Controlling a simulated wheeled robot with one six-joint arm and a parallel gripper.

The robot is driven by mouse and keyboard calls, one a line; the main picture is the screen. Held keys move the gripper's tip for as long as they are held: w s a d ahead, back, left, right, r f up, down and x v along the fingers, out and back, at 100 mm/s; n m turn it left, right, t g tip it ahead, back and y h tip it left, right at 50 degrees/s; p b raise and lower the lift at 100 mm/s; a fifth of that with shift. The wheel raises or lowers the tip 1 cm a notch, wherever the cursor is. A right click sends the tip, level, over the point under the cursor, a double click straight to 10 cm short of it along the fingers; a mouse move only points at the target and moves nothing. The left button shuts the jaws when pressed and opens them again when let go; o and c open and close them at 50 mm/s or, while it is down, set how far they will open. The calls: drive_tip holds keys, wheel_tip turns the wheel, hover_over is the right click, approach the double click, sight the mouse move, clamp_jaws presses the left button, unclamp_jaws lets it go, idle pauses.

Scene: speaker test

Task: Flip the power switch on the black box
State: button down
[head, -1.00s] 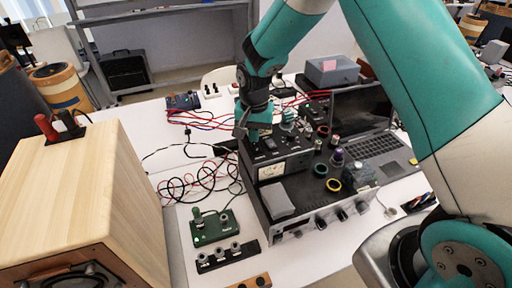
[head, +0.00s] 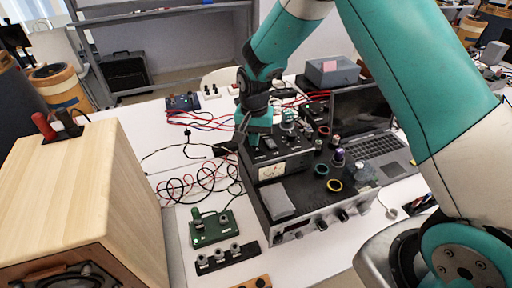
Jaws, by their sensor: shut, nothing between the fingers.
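The black box (head: 291,162) with a white meter on its front stands on top of a wider instrument on the white table, in the middle of the head view. A small grey rocker switch (head: 270,143) shows on its top, near the left end. My gripper (head: 252,142) is shut and empty, pointing down at the left end of the box's top, just left of the switch. I cannot tell whether the fingertips touch the box. The switch's position is too small to read.
A wooden speaker cabinet (head: 85,190) fills the left. A green board (head: 211,228) and a black terminal strip (head: 228,257) lie in front. Red and black wires are tangled left of the box. An open laptop (head: 377,150) stands to the right, a grey box (head: 333,71) behind.

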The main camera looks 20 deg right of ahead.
drive_tip(key=shift+f, duration=0.15)
wheel_tip(320, 180, up, 7)
drive_tip(key=p, duration=0.5)
idle(0.4)
